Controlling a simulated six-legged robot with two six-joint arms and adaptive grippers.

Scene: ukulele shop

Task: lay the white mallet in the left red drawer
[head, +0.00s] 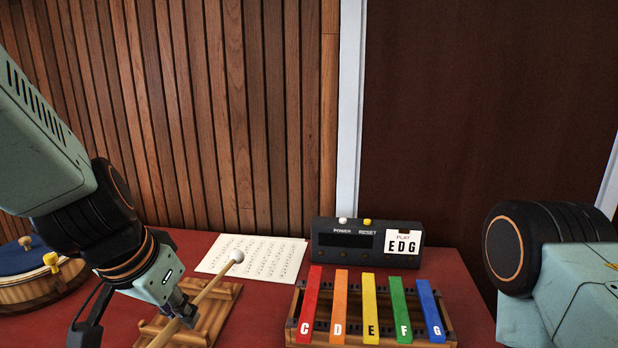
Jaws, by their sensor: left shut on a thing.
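The white mallet has a round white head (237,256) and a tan wooden stick that slants down to the left in the head view. My left gripper (182,308) is shut on the stick below the head. It holds the mallet over a slatted wooden rack (218,312); I cannot tell whether the mallet touches the rack. The lower end of the stick is partly hidden by the gripper and the frame edge. No red drawer shows in this view. My right arm shows at the right edge, but its gripper is out of view.
A xylophone with colored bars (369,306) stands on the red table (461,285). Behind it is a black box (346,240) with a card reading "EDG". A music sheet (262,255) lies behind the rack. A blue-topped round drum (22,262) is at the far left.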

